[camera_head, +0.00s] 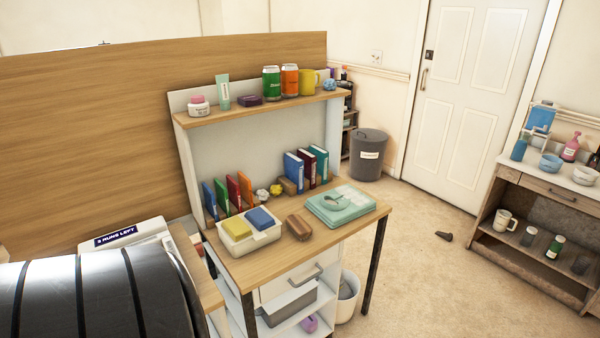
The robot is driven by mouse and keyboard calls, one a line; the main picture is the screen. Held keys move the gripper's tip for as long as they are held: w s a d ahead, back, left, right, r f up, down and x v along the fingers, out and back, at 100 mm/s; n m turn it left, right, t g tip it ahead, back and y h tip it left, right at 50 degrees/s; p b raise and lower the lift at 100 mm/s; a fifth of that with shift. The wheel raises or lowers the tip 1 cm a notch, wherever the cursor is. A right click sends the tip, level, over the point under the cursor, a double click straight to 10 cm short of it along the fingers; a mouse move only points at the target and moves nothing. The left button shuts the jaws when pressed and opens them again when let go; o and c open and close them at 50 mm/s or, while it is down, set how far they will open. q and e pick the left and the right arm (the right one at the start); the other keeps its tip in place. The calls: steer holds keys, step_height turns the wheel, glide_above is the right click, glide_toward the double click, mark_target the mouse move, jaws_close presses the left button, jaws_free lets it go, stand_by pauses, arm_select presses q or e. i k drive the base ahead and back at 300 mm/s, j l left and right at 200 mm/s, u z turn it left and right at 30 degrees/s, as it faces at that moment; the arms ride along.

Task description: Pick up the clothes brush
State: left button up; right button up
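No thing is clearly marked as the clothes brush. A brown, wooden-looking block (299,227) lies on the desk top, between a white tray with yellow and blue pads and a teal device; it could be the brush, but bristles cannot be made out. A second, smaller brown block (287,186) lies farther back beside the books. A small dark object (444,236) lies on the carpet right of the desk; its kind cannot be told. Neither of my grippers is in view.
The desk (262,263) holds the white tray (250,241), the teal device (352,218) and several books. Its upper shelf (215,117) carries cans and jars. A grey bin (368,154) stands behind; a cluttered cabinet (550,188) stands right. Open carpet lies between.

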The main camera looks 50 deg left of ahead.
mark_target(301, 228)
steer(key=j+u, duration=0.3)
steer(key=u, duration=0.2)
steer(key=j+u, duration=0.25)
steer(key=u, duration=0.25)
steer(key=i+j+u, duration=0.1)
steer(key=j+u, duration=0.15)
steer(key=u, duration=0.25)
